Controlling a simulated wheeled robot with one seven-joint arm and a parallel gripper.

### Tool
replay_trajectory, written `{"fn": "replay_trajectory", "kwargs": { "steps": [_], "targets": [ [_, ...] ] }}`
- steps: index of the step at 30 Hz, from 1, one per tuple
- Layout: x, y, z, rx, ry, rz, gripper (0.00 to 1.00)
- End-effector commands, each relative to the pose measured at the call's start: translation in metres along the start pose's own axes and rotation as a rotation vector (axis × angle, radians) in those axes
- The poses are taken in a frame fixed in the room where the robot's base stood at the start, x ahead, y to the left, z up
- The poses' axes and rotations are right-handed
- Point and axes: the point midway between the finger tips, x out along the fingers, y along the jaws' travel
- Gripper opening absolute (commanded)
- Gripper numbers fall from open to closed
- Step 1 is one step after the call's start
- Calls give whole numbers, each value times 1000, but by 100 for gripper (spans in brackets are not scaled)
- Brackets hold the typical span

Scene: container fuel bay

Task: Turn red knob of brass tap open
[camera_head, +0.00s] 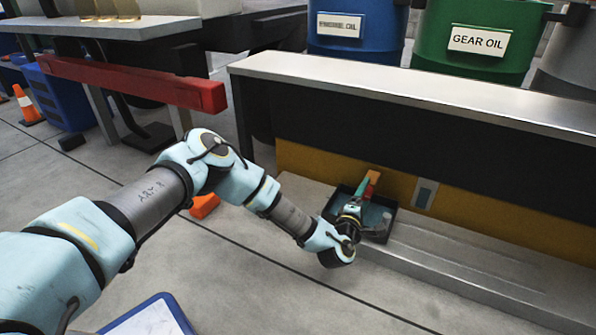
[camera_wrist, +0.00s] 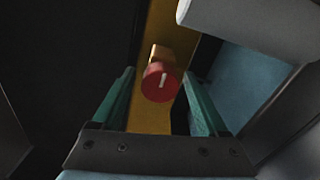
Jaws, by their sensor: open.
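The red knob (camera_wrist: 160,84) shows in the wrist view between the two teal fingers of my gripper (camera_wrist: 160,78). It is round, with a white mark that runs nearly upright in that view. The brass tap body (camera_wrist: 160,52) shows just beyond it, against a yellow panel. My gripper is open, with a gap on each side of the knob; I see no contact. In the head view my gripper (camera_head: 361,187) reaches in front of the yellow panel (camera_head: 470,210), above a dark tray. The knob cannot be made out clearly there.
The dark-rimmed tray (camera_head: 381,237) stands on a low ledge (camera_head: 450,255) under my gripper. A metal-topped counter (camera_head: 420,90) overhangs above. Blue and green drums (camera_head: 478,72) stand behind it. A red beam (camera_head: 130,84) is at left. The floor in front is mostly clear.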

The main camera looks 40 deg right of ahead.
Motion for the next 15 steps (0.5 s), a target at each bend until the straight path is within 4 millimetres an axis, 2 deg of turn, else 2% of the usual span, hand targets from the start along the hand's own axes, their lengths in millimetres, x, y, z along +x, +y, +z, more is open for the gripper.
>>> {"fn": "replay_trajectory", "kwargs": {
  "steps": [5, 15],
  "targets": [
    [0, 0, 0, 85, -1, -1, 82],
    [0, -2, 0, 600, -2, 1, 82]
  ]
}}
